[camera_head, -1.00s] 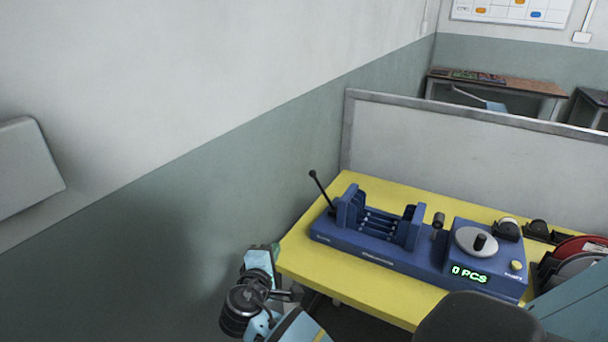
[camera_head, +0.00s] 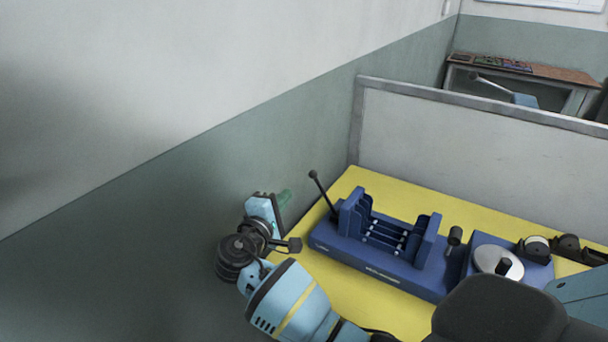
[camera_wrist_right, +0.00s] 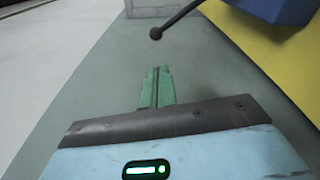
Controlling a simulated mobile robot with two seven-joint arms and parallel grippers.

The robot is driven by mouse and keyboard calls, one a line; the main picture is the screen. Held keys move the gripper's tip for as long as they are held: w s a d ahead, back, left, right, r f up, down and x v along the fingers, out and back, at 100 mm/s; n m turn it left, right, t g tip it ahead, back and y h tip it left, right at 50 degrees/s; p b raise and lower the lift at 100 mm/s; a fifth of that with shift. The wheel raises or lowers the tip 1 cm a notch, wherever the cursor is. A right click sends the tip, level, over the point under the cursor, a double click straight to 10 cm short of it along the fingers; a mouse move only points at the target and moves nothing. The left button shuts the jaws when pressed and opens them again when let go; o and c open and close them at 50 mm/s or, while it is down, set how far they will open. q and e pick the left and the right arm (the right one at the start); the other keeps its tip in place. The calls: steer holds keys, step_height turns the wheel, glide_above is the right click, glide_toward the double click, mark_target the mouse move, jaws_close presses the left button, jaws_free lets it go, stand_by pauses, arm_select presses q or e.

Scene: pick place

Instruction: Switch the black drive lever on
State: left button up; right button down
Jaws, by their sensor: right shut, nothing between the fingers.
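The black drive lever (camera_head: 322,193) stands at the left end of the blue machine (camera_head: 375,262), its round knob leaning up and left. My right gripper (camera_head: 285,198) is left of the lever in the head view, off the table's left edge, with its green fingers partly hidden by its pale blue body. In the right wrist view the green fingers (camera_wrist_right: 157,88) are shut together with nothing between them. The lever knob (camera_wrist_right: 156,33) shows beyond the fingertips there, apart from them. My left gripper is not in view.
The machine sits on a yellow table (camera_head: 350,295) with a grey partition (camera_head: 440,140) behind it. A grey-green wall (camera_head: 150,240) runs along the left. A metal dial (camera_head: 497,260) and dark spools (camera_head: 565,248) stand to the right.

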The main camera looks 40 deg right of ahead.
mark_target(311, 171)
steer(key=shift+a, duration=0.1)
steer(key=x, duration=1)
steer(key=shift+r, duration=0.1)
steer(key=shift+s+r, duration=0.1)
steer(key=shift+s, duration=0.05)
stand_by(0.3)
steer(key=shift+s+d+r+m+p, duration=0.15)
steer(key=shift+s+d+r+m, duration=0.15)
steer(key=shift+s+m, duration=0.2)
steer(key=shift+s+d+r+m+p, duration=0.15)
steer(key=shift+s+r+m, duration=0.25)
steer(key=shift+m, duration=0.2)
steer(key=s+d+r+m+h+b, duration=0.1)
steer(key=s+d+r+m+b, duration=0.1)
steer(key=s+m, duration=0.4)
steer(key=shift+s+d+m, duration=0.3)
steer(key=shift+s+d, duration=0.05)
steer(key=shift+d, duration=0.05)
